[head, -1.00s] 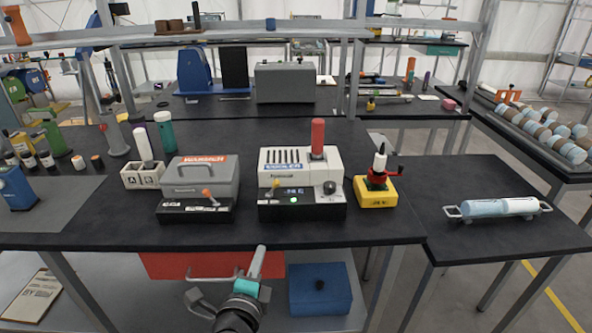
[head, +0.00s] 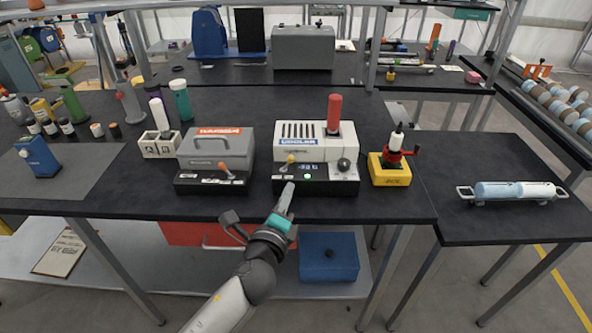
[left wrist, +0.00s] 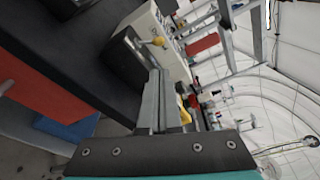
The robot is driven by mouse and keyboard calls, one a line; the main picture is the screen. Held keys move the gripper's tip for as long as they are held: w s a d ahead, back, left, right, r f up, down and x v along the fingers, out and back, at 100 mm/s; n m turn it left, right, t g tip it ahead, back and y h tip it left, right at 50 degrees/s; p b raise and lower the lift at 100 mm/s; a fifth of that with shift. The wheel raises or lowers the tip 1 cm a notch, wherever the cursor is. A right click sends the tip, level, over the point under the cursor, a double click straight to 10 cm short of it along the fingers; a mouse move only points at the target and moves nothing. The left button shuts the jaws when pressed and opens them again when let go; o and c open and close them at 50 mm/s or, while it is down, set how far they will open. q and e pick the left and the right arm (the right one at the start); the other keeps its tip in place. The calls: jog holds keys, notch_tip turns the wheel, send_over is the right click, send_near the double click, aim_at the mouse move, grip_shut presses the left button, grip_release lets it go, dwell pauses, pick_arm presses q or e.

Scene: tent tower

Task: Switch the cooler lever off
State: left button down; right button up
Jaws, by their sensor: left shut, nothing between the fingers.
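The cooler (head: 345,148) is a white box with a black front panel, a lit green light and a small display. Its lever, with a yellow-orange knob (head: 291,158), stands at the left of that panel. The knob also shows in the left wrist view (left wrist: 157,41), beyond the fingertips. My left gripper (head: 287,188) is shut and empty. Its fingers point up at the cooler's front, just below the lever. A gap to the knob shows in the left wrist view; contact with the panel cannot be told. My right gripper is not in view.
A grey warmer box (head: 215,150) with its own orange lever (head: 224,167) stands left of the cooler. A yellow stand (head: 390,172) with a red clamp is close on the right. A red cylinder (head: 334,113) rises from the cooler's top. The table's front edge runs below.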

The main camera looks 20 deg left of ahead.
aim_at(291, 160)
pick_arm(q)
jog(key=w, duration=0.6)
jog(key=w+f+b, duration=0.1)
jog(key=w, duration=0.1)
jog(key=shift+w+a, duration=0.3)
jog(key=shift+w, duration=0.1)
jog(key=shift+s+a+r+n+t+b, duration=0.1)
jog(key=shift+a+r+n+t+b, duration=0.2)
jog(key=shift+n+b, duration=0.5)
jog(key=shift+n, duration=0.4)
jog(key=n, duration=0.1)
jog(key=n+b, duration=0.1)
jog(key=a+n+b, duration=0.1)
jog(key=shift+s+a+r+t, duration=0.15)
jog(key=shift+r+t, duration=0.1)
jog(key=shift+t, duration=0.15)
jog(key=shift+s+a+r+n+b, duration=0.1)
jog(key=shift+a+n+b, duration=0.1)
jog(key=shift+n+b, duration=0.3)
jog(key=shift+s+a+n+b, duration=0.1)
jog(key=shift+a+n+b, duration=0.1)
jog(key=shift+n, duration=0.5)
jog(key=n, duration=0.1)
jog(key=a+n+t+b, duration=0.1)
jog(key=n, duration=0.1)
jog(key=shift+s+r, duration=0.1)
